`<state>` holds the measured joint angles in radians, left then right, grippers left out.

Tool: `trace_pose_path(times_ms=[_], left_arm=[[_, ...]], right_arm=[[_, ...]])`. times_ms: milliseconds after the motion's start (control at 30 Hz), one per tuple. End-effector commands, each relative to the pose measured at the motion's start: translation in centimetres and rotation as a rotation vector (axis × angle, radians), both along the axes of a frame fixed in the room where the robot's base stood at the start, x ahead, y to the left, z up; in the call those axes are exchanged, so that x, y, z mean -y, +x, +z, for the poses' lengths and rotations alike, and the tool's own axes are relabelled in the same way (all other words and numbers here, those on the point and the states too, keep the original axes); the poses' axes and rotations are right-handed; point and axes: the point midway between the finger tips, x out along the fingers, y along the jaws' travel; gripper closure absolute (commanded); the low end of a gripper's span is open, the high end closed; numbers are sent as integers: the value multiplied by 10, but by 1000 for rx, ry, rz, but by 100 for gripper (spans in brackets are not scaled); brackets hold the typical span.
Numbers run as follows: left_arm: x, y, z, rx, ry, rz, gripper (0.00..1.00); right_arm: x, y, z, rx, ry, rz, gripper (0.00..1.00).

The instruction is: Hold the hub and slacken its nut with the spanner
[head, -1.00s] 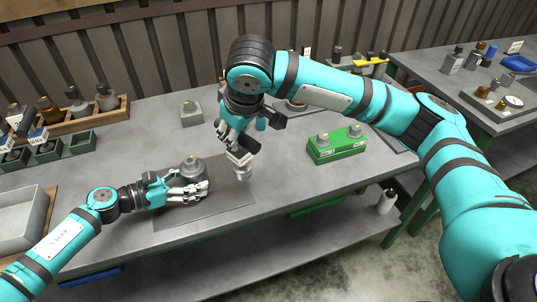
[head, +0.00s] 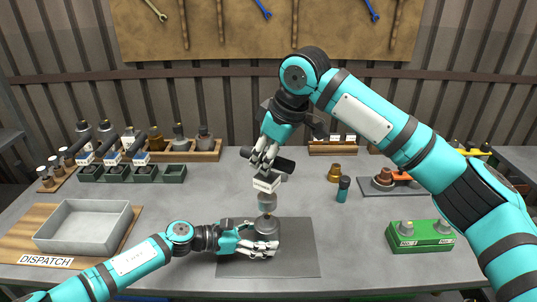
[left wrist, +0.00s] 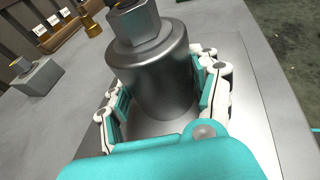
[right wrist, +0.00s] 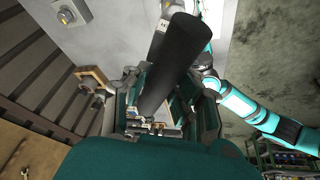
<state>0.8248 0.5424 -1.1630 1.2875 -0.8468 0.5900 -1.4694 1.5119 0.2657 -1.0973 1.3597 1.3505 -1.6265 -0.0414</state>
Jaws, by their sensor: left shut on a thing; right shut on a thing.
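The hub (head: 266,226) is a grey metal cylinder standing upright on the dark mat. My left gripper (head: 262,248) is shut around its sides, with fingers on both sides in the left wrist view (left wrist: 165,110). A hex nut (left wrist: 134,24) sits on top of the hub. My right gripper (head: 264,158) is above, shut on the spanner, whose black handle (right wrist: 178,62) shows in the right wrist view. The spanner's white label block (head: 266,182) and grey lower end (head: 267,203) hang directly over the hub. Whether that end touches the nut, I cannot tell.
A grey tray (head: 50,240) stands on the DISPATCH board at left. A green block (head: 420,247) with two parts is at right. A teal-and-black bottle (head: 343,189) and a brass part (head: 334,173) stand behind. Racks line the back left. The mat (head: 300,262) is clear right of the hub.

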Motion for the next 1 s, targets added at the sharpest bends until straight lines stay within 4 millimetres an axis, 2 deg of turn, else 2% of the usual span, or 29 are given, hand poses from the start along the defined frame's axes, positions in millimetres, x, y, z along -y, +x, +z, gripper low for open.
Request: trace_pose_path(times_ms=[167, 467, 800, 1000], left_arm=[[0, 0, 0, -2, -1, 1, 91], [0, 0, 0, -2, -1, 1, 91], [0, 0, 0, -2, -1, 1, 91], [0, 0, 0, -2, -1, 1, 91]], right_arm=[[0, 0, -10, 6, -1, -216, 100], [0, 1, -13, 7, -1, -603, 100], [-1, 0, -20, 0, -1, -1128, 100], [1, 0, -23, 0, -2, -1387, 100]])
